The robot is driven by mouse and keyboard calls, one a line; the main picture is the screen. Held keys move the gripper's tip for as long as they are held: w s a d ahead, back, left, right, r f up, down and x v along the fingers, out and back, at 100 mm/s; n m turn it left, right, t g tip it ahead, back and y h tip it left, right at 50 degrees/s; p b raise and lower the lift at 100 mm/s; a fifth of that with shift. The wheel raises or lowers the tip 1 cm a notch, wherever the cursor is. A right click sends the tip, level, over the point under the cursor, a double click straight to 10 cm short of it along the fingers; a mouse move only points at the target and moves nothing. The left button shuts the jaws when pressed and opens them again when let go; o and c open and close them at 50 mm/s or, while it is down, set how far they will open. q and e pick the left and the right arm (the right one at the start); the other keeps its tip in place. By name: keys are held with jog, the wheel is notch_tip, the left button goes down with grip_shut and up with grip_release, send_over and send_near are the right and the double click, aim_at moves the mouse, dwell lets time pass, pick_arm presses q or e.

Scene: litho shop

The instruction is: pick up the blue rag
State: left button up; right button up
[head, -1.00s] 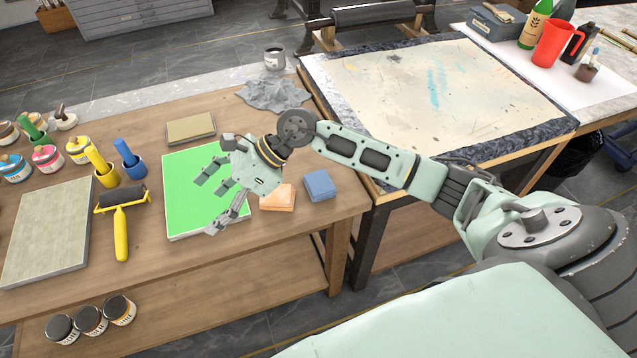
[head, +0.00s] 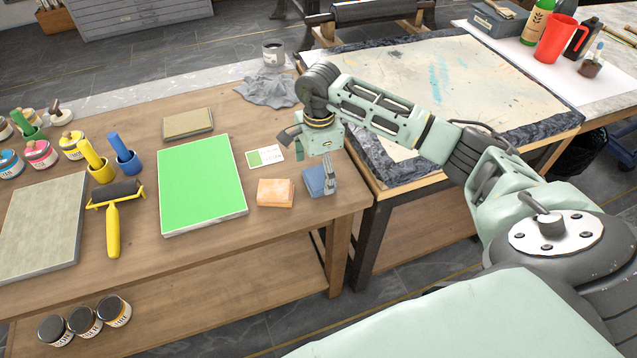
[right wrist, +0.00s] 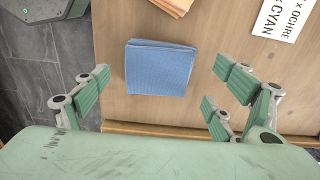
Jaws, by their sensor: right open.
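The blue rag (head: 315,182) is a small folded square lying flat near the right end of the wooden table, partly hidden by my right gripper in the head view. In the right wrist view the whole blue rag (right wrist: 158,67) shows on the wood, between the spread fingers and ahead of them. My right gripper (head: 310,165) is above the rag, pointing down, open and empty; its green-padded fingers (right wrist: 155,95) are apart and do not visibly touch the rag. My left gripper is not in view.
A folded orange rag (head: 275,193) lies just left of the blue one. A swatch card (head: 265,156), a green panel (head: 202,185) and a crumpled grey cloth (head: 268,90) are close by. The table's right edge is near the rag.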

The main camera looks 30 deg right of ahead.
notch_tip(320, 180, down, 2)
jog(key=shift+w+b, duration=0.1)
jog(key=shift+b, duration=0.2)
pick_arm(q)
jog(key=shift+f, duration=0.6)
pick_arm(e)
jog(key=shift+r, duration=0.1)
jog(key=shift+c, duration=0.9)
jog(key=c, duration=1)
